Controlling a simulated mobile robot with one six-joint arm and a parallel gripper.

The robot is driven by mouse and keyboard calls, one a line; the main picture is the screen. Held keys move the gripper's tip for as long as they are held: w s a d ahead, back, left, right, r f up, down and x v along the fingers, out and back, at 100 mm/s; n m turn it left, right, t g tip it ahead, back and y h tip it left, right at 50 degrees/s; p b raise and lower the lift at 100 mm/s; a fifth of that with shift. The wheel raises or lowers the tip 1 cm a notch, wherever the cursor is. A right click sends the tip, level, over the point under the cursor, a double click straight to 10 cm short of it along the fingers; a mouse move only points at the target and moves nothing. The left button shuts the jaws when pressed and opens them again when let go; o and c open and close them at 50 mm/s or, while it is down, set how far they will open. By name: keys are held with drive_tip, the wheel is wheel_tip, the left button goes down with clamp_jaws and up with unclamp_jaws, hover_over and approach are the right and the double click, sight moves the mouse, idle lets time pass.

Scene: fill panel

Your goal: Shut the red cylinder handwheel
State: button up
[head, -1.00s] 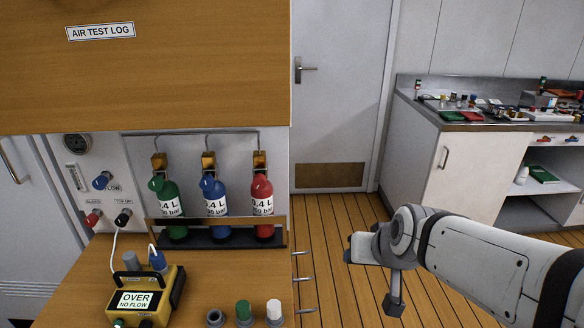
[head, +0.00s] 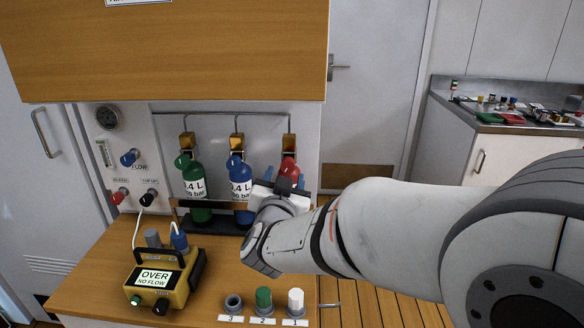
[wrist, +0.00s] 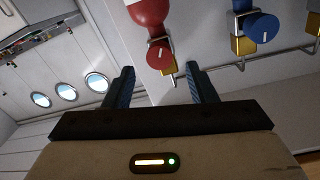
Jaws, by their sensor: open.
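The red cylinder (head: 290,164) stands at the right end of the rack, mostly hidden behind my gripper in the head view. In the wrist view the red cylinder (wrist: 148,10) enters from the top. Its red handwheel (wrist: 160,54), with a pale mark on its face, lies ahead between the lines of my two fingers. My gripper (wrist: 161,84) is open and empty, one blue-padded finger on each side. The handwheel appears a little beyond the fingertips and not touched. In the head view my gripper (head: 284,184) is in front of the red cylinder.
The blue cylinder (head: 240,185) and green cylinder (head: 194,190) stand left of my gripper. The blue handwheel (wrist: 262,27) is right in the wrist view. A yellow meter (head: 155,283) reading "OVER NO FLOW" and several capped sockets (head: 264,300) sit on the wooden counter (head: 100,265).

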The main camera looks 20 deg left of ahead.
sight(288, 167)
drive_tip(key=w, duration=0.3)
drive_tip(key=w+a, duration=0.1)
drive_tip(key=w, duration=0.1)
drive_tip(key=shift+w, duration=0.3)
drive_tip(key=shift+c, duration=0.5)
drive_tip(key=c, duration=0.9)
drive_tip(key=shift+o, duration=0.2)
